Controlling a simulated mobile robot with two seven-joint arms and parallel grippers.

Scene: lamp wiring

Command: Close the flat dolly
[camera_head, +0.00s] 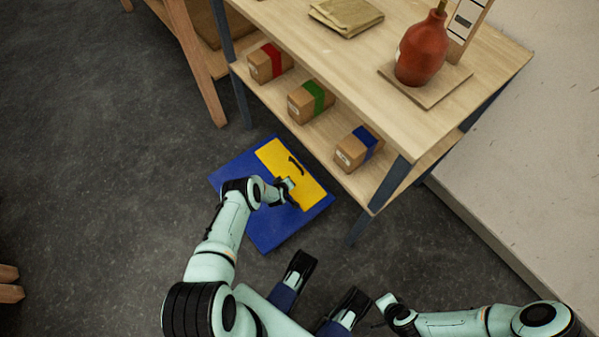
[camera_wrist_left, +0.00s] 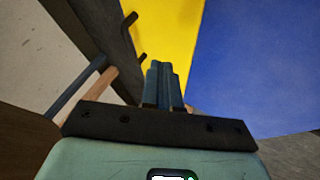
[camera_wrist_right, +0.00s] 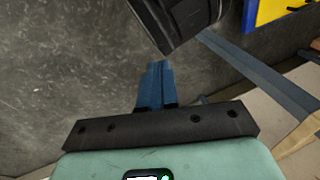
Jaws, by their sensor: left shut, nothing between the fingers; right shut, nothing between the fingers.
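The flat dolly (camera_head: 268,228) is a blue low platform with a yellow panel (camera_head: 312,188) that carries a dark handle (camera_head: 297,165). It lies on the floor in front of the shelf table. My left gripper (camera_head: 290,190) is shut and empty over the yellow panel; I cannot tell whether it touches. In the left wrist view the yellow panel (camera_wrist_left: 168,30) and blue surface (camera_wrist_left: 255,65) show beyond the fingers. My right gripper (camera_wrist_right: 155,85) is shut and empty, low at the right of the head view and away from the dolly. The dolly's yellow and blue corner (camera_wrist_right: 285,12) shows in the right wrist view.
The shelf table (camera_head: 300,50) stands behind the dolly, with a leg (camera_head: 358,228) near its right corner. Its lower shelf holds boxes with red (camera_head: 270,62), green (camera_head: 311,100) and blue (camera_head: 358,148) bands. A red vase (camera_head: 421,50) stands on top.

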